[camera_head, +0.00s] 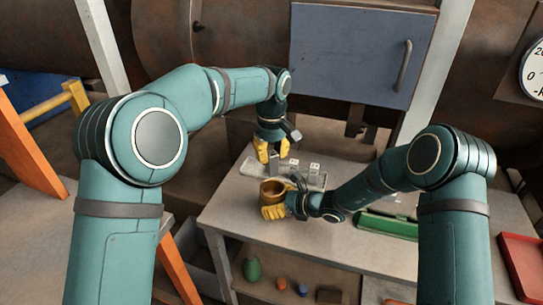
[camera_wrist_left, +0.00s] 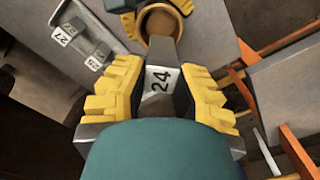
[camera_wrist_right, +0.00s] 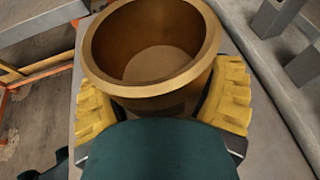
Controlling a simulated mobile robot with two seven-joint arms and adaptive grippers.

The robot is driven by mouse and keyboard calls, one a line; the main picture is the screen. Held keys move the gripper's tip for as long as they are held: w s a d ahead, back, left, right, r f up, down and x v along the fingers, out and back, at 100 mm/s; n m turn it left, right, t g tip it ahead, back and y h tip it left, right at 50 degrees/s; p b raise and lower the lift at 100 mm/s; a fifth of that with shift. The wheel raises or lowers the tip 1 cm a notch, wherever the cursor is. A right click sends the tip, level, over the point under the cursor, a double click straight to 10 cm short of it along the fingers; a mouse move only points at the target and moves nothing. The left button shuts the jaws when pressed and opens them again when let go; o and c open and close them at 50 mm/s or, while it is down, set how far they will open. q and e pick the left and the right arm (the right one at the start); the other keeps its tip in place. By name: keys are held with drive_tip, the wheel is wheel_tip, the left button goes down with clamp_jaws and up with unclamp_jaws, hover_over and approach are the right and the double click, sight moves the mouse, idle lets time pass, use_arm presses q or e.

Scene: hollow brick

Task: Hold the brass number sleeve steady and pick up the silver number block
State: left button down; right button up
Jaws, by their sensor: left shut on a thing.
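The brass number sleeve (camera_head: 272,188) is an upright, round, hollow cup on the near part of the table. In the right wrist view, the sleeve (camera_wrist_right: 155,50) sits snugly between the yellow fingers of my right gripper (camera_wrist_right: 165,100), and its open top looks empty. My left gripper (camera_head: 268,152) is above and behind the sleeve, pointing down. In the left wrist view, my left gripper (camera_wrist_left: 155,95) is shut on the silver number block (camera_wrist_left: 161,77), a grey bar with a white 24 label. The block's lower end is partly hidden in the head view.
A grey tray (camera_head: 252,170) with several other labelled silver blocks (camera_wrist_left: 80,37) lies behind the sleeve. A green tray (camera_head: 388,226) is to the right on the table. A red bin (camera_head: 522,262) stands at far right. The table's front left is clear.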

drive_tip(key=shift+o, duration=0.9)
